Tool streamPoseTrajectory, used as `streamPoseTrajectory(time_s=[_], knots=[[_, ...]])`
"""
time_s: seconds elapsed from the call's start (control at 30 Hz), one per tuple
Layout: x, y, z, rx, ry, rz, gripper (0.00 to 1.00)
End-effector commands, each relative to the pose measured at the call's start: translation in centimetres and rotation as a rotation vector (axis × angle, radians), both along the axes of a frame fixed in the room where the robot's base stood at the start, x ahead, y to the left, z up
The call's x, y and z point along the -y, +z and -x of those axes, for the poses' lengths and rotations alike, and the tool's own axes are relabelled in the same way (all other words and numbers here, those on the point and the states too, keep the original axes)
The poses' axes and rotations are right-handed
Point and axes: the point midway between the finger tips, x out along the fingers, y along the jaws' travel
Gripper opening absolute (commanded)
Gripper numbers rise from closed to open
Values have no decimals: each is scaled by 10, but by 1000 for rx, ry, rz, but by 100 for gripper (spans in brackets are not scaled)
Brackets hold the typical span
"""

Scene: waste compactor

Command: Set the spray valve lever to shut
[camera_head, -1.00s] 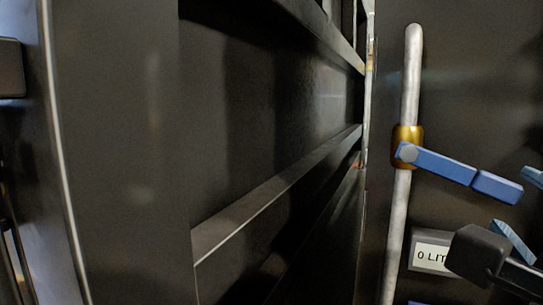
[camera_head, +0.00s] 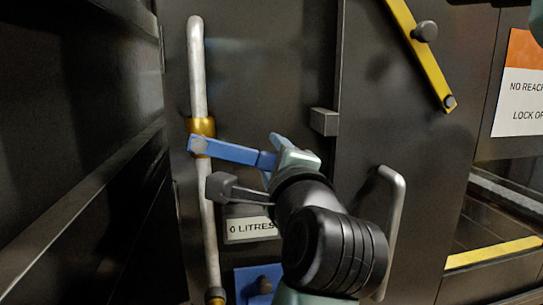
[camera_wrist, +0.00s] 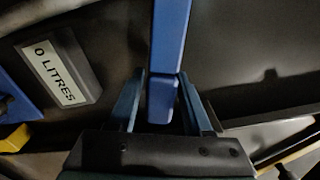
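The spray valve lever (camera_head: 228,151) is a blue bar on a brass valve body (camera_head: 203,127) fitted to a grey upright pipe (camera_head: 197,70). It points right and slightly down from its pivot, across the pipe. My gripper (camera_head: 274,160) is at the lever's free end. In the wrist view, my gripper (camera_wrist: 163,103) is open, and the lever's tip (camera_wrist: 162,98) lies between its two fingers with a gap on each side. Part of the lever's end is hard to make out behind the gripper in the head view.
A "0 LITRES" display (camera_head: 250,228) sits below the lever, with a blue part (camera_head: 257,284) under it. A grey handle (camera_head: 396,220) stands right of my arm. A yellow bar (camera_head: 420,52) is at upper right. A dark ribbed wall (camera_head: 80,130) is at left.

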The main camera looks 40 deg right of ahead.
Motion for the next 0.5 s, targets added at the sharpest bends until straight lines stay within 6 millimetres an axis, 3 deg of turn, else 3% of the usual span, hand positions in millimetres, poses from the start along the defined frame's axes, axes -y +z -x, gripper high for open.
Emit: streamPoseTrajectory(time_s=[0.03, 0.27, 0.5], knots=[[0, 0, 0, 0, 0, 0, 39], [0, 0, 0, 0, 0, 0, 0], [0, 0, 0, 0, 0, 0, 0]])
